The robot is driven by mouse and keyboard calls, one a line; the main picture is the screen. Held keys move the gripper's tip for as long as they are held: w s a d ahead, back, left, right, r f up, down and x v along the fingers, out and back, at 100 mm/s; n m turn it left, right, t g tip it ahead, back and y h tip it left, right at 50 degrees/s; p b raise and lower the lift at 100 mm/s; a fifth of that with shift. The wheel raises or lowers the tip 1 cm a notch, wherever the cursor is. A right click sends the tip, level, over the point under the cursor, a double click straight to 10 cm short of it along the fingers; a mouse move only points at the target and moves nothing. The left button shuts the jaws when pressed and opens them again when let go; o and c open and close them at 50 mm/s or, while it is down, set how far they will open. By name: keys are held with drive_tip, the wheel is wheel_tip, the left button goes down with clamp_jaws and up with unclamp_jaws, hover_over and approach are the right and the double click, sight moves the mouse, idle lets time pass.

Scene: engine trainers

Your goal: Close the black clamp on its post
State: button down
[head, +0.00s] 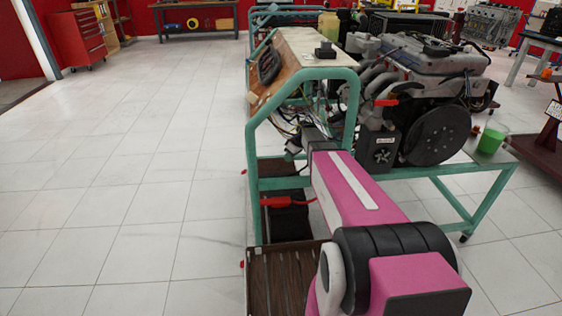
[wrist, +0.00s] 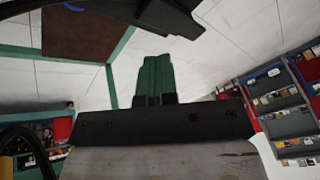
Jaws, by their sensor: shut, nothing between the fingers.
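My gripper (wrist: 157,60) shows in the wrist view as two green fingers side by side, pressed together with nothing between them. In the head view my pink arm reaches to the green trainer frame (head: 252,190), and the gripper is hard to make out among dark parts and wiring there. I cannot pick out the black clamp or its post for certain in either view. A dark shape (wrist: 172,14) crosses the top of the wrist view; I cannot tell what it is. A black box (head: 288,222) sits low inside the frame, with a red clamp (head: 275,202) and red cable by it.
The engine (head: 425,65) stands on the frame to the right of my arm, with a large black pulley. A green cup (head: 492,138) stands on the right. A slanted panel (head: 290,60) tops the frame. The tiled floor on the left is clear.

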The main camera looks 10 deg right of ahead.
drive_tip(key=shift+d, duration=0.1)
drive_tip(key=shift+d+r, duration=0.3)
drive_tip(key=shift+d, duration=0.45)
drive_tip(key=shift+d+r, duration=0.25)
drive_tip(key=shift+d, duration=0.5)
drive_tip(key=shift+d+r, duration=0.3)
drive_tip(key=shift+d, duration=0.45)
